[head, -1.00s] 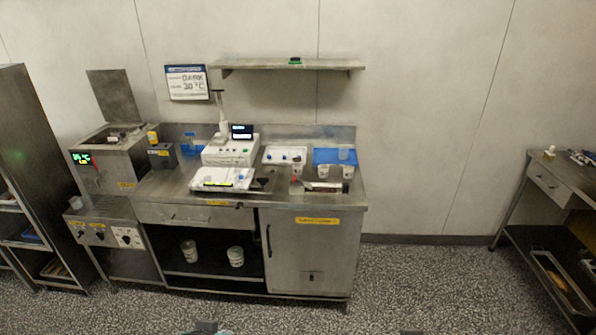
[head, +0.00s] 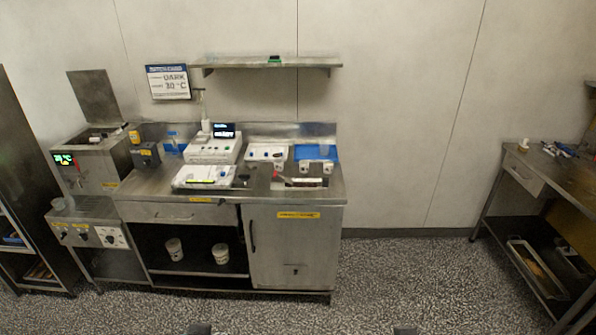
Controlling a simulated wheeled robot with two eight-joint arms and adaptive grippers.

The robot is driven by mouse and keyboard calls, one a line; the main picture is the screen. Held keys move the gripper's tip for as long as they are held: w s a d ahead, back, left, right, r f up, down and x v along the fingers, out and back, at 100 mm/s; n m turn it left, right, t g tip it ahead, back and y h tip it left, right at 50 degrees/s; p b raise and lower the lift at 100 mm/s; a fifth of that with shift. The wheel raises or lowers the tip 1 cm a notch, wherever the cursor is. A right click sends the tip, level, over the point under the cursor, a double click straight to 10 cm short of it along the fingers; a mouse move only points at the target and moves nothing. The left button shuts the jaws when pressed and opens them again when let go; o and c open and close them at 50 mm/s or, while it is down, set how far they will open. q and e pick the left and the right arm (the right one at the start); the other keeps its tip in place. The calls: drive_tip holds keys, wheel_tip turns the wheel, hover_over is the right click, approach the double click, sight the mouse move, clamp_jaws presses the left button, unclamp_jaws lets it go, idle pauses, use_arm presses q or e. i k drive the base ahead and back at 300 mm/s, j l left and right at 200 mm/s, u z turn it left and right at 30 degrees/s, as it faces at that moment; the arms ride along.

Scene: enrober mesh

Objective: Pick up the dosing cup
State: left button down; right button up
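I cannot tell for sure which vessel is the dosing cup. Small white cups stand on the right part of the steel bench top, one (head: 304,167) beside another (head: 328,167), in front of a blue tray (head: 316,150). A small pale cup (head: 523,144) stands on the right-hand table. Only dark tips of my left gripper (head: 198,329) and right gripper (head: 405,330) show at the bottom edge, far from the bench. Their fingers are too cut off to read.
The steel bench (head: 160,211) carries white instruments (head: 213,149) and a flat white device (head: 206,177). A wall shelf (head: 262,63) hangs above. A steel table (head: 495,205) stands at right. Speckled floor in front is free.

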sight(278, 163)
drive_tip(key=z, duration=0.2)
drive_tip(key=i+j+z, duration=0.5)
drive_tip(key=j+z, duration=0.25)
drive_tip(key=j, duration=0.2)
drive_tip(key=i+j, duration=0.15)
drive_tip(key=j, duration=0.2)
drive_tip(key=i+j, duration=0.15)
drive_tip(key=j, duration=0.25)
drive_tip(key=i+j+z, duration=0.1)
drive_tip(key=j, duration=0.25)
drive_tip(key=i+j, duration=0.15)
drive_tip(key=j, duration=0.25)
drive_tip(key=i+j, duration=0.15)
drive_tip(key=j, duration=0.2)
drive_tip(key=i+j+z, duration=0.1)
drive_tip(key=j, duration=0.3)
drive_tip(key=i+j, duration=0.1)
drive_tip(key=j, duration=0.3)
drive_tip(key=i+j, duration=0.15)
drive_tip(key=j, duration=0.2)
